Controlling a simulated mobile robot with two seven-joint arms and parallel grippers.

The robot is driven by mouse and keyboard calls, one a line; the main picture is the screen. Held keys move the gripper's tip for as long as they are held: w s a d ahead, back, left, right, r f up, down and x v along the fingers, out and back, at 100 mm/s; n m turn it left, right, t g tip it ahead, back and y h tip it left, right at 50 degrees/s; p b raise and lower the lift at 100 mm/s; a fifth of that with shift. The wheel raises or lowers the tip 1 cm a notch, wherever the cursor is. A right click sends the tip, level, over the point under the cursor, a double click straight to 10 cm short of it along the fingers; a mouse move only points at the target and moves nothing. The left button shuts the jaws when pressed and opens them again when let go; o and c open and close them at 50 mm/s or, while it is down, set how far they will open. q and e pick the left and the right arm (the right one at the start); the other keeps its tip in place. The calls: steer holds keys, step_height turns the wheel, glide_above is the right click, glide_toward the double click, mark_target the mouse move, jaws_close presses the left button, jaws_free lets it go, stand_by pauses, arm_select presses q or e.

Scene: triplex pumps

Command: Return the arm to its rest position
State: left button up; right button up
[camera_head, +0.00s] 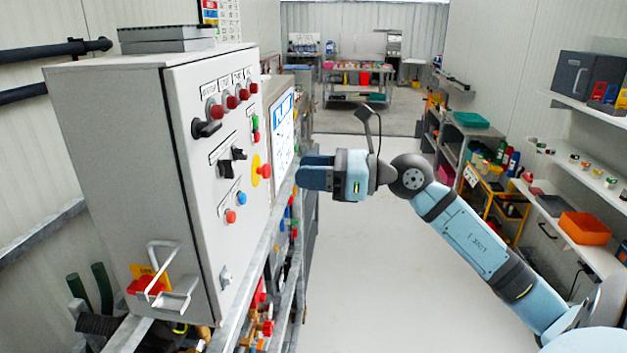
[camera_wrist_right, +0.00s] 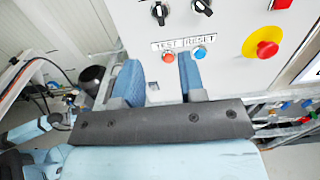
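My right arm (camera_head: 465,240) reaches in from the lower right of the head view, stretched toward the grey control cabinet (camera_head: 110,170). My right gripper (camera_head: 303,175) is in front of the cabinet's panel side, level with its lower controls. In the right wrist view, the two blue fingers of the gripper (camera_wrist_right: 160,78) stand apart with nothing between them. Beyond their tips are the orange-red TEST button (camera_wrist_right: 168,57) and the blue RESET button (camera_wrist_right: 199,52). Contact with the panel cannot be told. My left gripper is not in view.
The panel carries several red lamps (camera_head: 231,102), black switches and a red emergency knob on yellow (camera_head: 264,171). Metal rails (camera_head: 270,240) and valves lie below. Shelves (camera_head: 590,115) and an orange bin (camera_head: 584,228) line the right wall. The floor (camera_head: 370,270) between is clear.

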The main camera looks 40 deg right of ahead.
steer(key=shift+s+d, duration=0.15)
steer(key=shift+s, duration=0.05)
stand_by(0.4)
steer(key=s+a+f+m+t+h+p, duration=0.1)
steer(key=a+f+m+t+h, duration=0.2)
steer(key=f+m, duration=1.15)
steer(key=s+a+f+m+t+h+p, duration=0.15)
steer(key=f+m+h, duration=0.35)
steer(key=f+m, duration=0.9)
steer(key=s+a+f+m+g, duration=0.3)
steer(key=s+a+f+m, duration=0.3)
steer(key=f, duration=0.3)
steer(key=s+a+f+m+g+h, duration=0.1)
steer(key=s+a+f+m+g, duration=0.3)
steer(key=s+a+f+m, duration=0.3)
step_height(320, 180, down, 3)
steer(key=shift+s+p, duration=0.15)
steer(key=shift+p, duration=0.2)
